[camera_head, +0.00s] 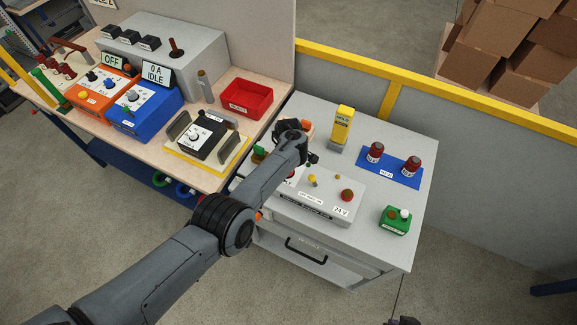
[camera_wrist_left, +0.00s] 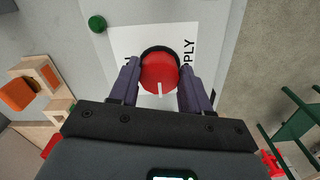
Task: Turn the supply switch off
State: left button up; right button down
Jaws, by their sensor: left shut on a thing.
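The supply switch (camera_wrist_left: 160,73) is a round red knob with a white pointer line, in a black ring on a white label reading SUPPLY. In the left wrist view its pointer line runs toward the bottom of the picture. My left gripper (camera_wrist_left: 159,80) has one dark purple finger on each side of the knob and is shut on it. In the head view my left arm reaches over the grey control box (camera_head: 318,205), and my wrist mostly hides the knob. Only a dark purple tip of my right gripper (camera_head: 404,321) shows at the bottom edge.
On the grey cabinet stand a yellow meter (camera_head: 342,124), a blue plate (camera_head: 389,170) with two red-topped parts and a green button box (camera_head: 396,221). The left bench holds a red tray (camera_head: 246,97) and several instruments. A yellow-topped partition (camera_head: 440,82) runs behind.

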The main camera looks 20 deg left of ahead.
pick_arm(q)
jog(key=o, duration=1.1)
jog(key=shift+c, duration=0.2)
jog(key=shift+r+p, duration=0.35)
jog(key=shift+r, duration=0.3)
notch_tip(320, 180, up, 10)
jog(key=p, duration=0.3)
jog(key=shift+f, duration=0.25)
